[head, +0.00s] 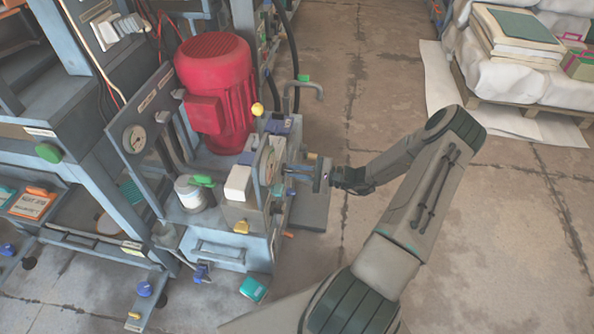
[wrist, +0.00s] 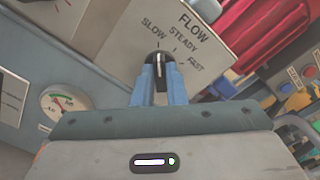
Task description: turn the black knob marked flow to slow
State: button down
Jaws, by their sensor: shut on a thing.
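The black knob (wrist: 158,60) stands out from a pale panel marked FLOW (wrist: 193,27) in the wrist view. SLOW, STEADY and FAST are printed around its upper and right side, with SLOW nearly straight above it. A white line shows on the knob between my fingers; which word it points to I cannot tell for sure. My gripper (wrist: 160,82) is shut on the knob, a blue finger on each side. In the head view my gripper (head: 288,172) reaches the right side of the press unit; the knob is too small to make out there.
A red motor (head: 217,85) stands behind the panel. A round gauge (wrist: 65,105) is at the left in the wrist view. A loaded pallet (head: 520,100) is at the back right.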

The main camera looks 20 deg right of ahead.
dwell(0.4)
jog(key=c, duration=1.5)
grip_release()
jog(key=shift+o, duration=0.2)
jog(key=p+v, duration=0.2)
jog(key=v, duration=1.2)
jog(key=shift+p, duration=0.35)
